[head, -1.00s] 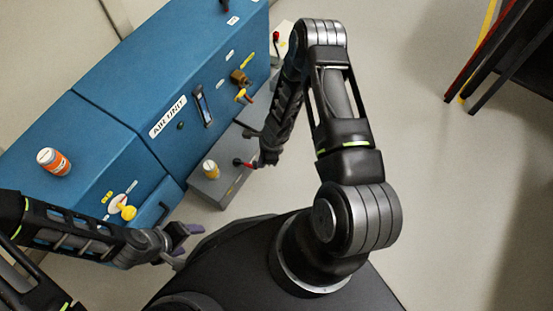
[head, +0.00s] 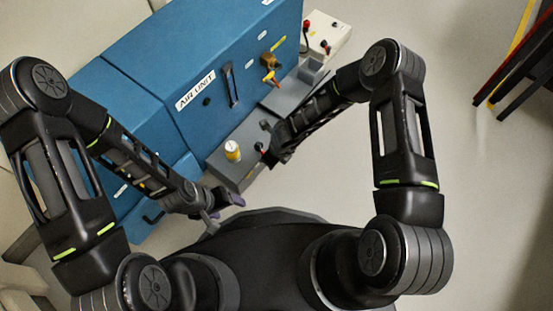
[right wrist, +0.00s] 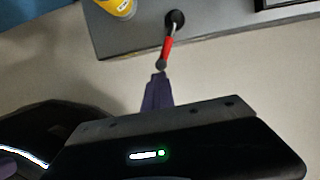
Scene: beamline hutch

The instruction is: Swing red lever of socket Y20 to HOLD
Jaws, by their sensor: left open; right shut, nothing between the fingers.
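A red lever (right wrist: 168,45) with a black pivot and a grey end shows in the right wrist view, on the edge of a grey block (right wrist: 225,28). Its end points down toward my right gripper (right wrist: 159,78), whose purple fingers are shut and empty. The tips are at the lever's end; I cannot tell if they touch. In the head view, my right gripper (head: 272,156) is beside the block (head: 242,132) and hides most of the lever. No Y20 or HOLD marking is readable. My left gripper (head: 228,203) is open and empty, low in front of the unit.
The blue air unit (head: 185,62) stands behind the block. A yellow-and-white can (head: 232,151) stands on the block, left of the lever. A white box (head: 327,38) with a red-knobbed part is farther back.

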